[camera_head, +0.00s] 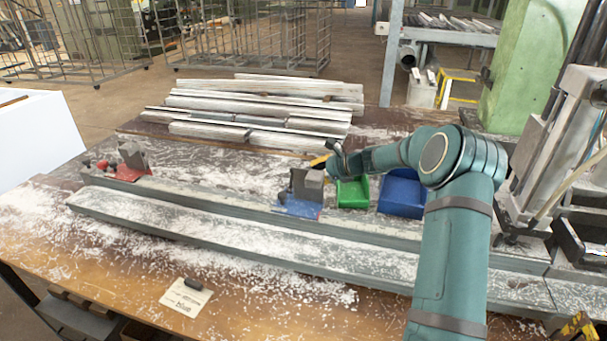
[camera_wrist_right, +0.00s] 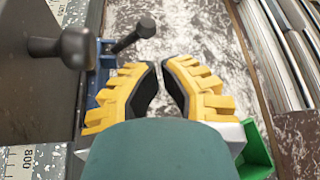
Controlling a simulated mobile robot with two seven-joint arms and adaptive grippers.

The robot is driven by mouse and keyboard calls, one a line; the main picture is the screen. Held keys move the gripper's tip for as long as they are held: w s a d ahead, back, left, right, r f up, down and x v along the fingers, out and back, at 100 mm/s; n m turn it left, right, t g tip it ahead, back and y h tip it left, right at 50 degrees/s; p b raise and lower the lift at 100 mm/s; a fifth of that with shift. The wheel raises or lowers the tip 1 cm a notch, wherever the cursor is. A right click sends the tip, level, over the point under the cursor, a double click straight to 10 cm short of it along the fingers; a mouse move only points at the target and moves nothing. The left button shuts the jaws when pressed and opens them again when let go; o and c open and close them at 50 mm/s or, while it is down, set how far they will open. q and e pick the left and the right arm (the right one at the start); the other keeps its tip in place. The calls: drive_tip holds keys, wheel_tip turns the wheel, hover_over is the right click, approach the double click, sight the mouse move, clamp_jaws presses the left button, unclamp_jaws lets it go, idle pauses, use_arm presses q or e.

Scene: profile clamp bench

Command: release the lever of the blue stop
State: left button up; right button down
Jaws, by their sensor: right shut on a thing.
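The blue stop (camera_head: 300,195) is a grey block on a blue base, on the long rail. It also shows at the left of the right wrist view (camera_wrist_right: 107,72). There, a dark lever with a round knob (camera_wrist_right: 133,35) sticks out beside my right fingertips; a larger dark knob (camera_wrist_right: 75,48) stands further left. My right gripper (camera_wrist_right: 161,64) has yellow ribbed fingers with dark pads, the tips close together. In the head view the right gripper (camera_head: 328,162) is just behind the stop, partly hidden. My left gripper is not in view.
A green bin (camera_head: 352,193) and a blue bin (camera_head: 402,193) stand right of the stop. A red stop (camera_head: 130,170) is at the rail's left end. Metal profiles (camera_head: 255,105) lie behind. A grey machine (camera_head: 550,150) stands at the right. Shavings cover the bench.

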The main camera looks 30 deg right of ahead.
drive_tip(key=v, duration=0.7)
idle(0.4)
